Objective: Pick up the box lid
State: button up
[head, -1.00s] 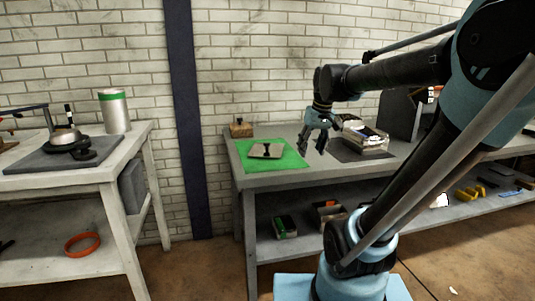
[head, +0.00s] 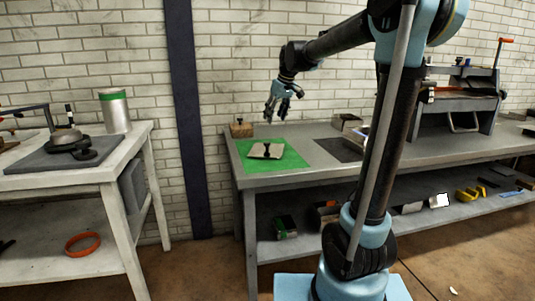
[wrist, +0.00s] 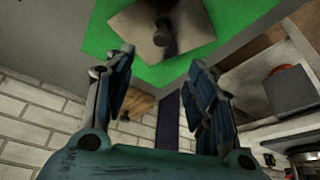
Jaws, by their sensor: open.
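The box lid (head: 262,154) is a flat grey plate with a dark knob on top. It lies on the green mat (head: 287,162) at the left end of the grey bench. In the wrist view the lid (wrist: 140,32) shows at the top with its knob upright, beyond my fingertips. My gripper (head: 277,117) is open and empty, in the air above the back of the green mat. In the wrist view my gripper (wrist: 161,60) has its two fingers spread wide, with nothing between them.
A small wooden block with a knob (head: 241,130) stands at the bench's back left corner. To the right are a dark mat (head: 338,149), partly hidden boxes, and a grey machine (head: 462,105). A white table (head: 75,178) with a pot stands left, across a gap.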

aim_at(267, 147)
jog(key=x, duration=1.4)
jog(key=shift+s, duration=0.1)
jog(key=shift+c, duration=0.3)
grip_shut()
